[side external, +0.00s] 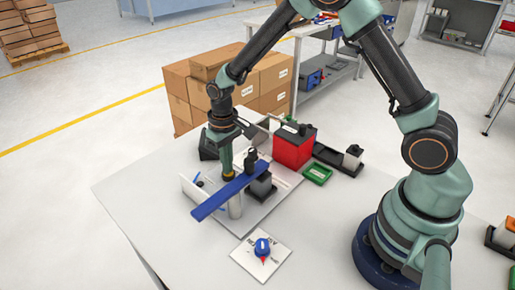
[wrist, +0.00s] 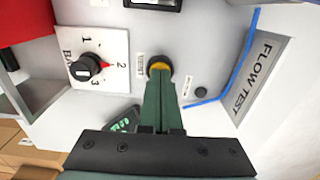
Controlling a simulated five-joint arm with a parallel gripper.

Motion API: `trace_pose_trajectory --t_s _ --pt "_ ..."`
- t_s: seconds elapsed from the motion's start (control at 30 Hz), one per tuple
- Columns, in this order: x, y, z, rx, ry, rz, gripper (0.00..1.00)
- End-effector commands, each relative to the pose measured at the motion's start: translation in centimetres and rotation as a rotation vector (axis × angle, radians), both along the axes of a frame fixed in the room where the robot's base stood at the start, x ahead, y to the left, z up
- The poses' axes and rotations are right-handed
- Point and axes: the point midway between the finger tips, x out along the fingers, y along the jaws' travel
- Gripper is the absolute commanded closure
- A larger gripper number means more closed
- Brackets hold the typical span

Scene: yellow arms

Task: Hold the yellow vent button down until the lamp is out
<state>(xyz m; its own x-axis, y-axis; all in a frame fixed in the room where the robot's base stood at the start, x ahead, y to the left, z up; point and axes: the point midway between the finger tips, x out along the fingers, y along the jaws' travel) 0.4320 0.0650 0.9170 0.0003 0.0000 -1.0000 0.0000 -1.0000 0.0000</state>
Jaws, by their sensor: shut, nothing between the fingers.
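The yellow vent button (wrist: 159,67) shows as a yellow rim at the tips of my gripper (wrist: 158,78) in the wrist view. In the side view my gripper (side external: 228,174) points straight down onto a yellow spot behind a blue bar. A small dark round fitting (wrist: 201,93), perhaps the lamp, sits right of the button and shows no glow.
A black dial (wrist: 86,67) numbered 1 to 3 has its red pointer towards 2. The blue bar (side external: 220,197) stands close in front of my gripper. A red box (side external: 293,150) stands behind, right. A blue knob (side external: 262,247) sits on a front plate.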

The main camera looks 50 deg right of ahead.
Motion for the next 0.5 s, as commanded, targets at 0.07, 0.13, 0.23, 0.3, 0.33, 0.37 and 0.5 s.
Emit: trace_pose_trajectory --t_s 0.07,0.13,0.23,0.3,0.33,0.37,0.5 --pt "0.0 0.0 -0.1 0.0 0.0 0.0 1.0" --pt "0.0 0.0 -0.1 0.0 0.0 0.0 1.0" --pt "0.0 0.0 0.0 0.0 0.0 0.0 1.0" --pt "0.0 0.0 0.1 0.0 0.0 0.0 1.0" --pt "0.0 0.0 0.2 0.0 0.0 0.0 1.0" --pt "0.0 0.0 0.4 0.0 0.0 0.0 1.0" --pt "0.1 0.0 1.5 0.0 -0.002 0.0 1.0"
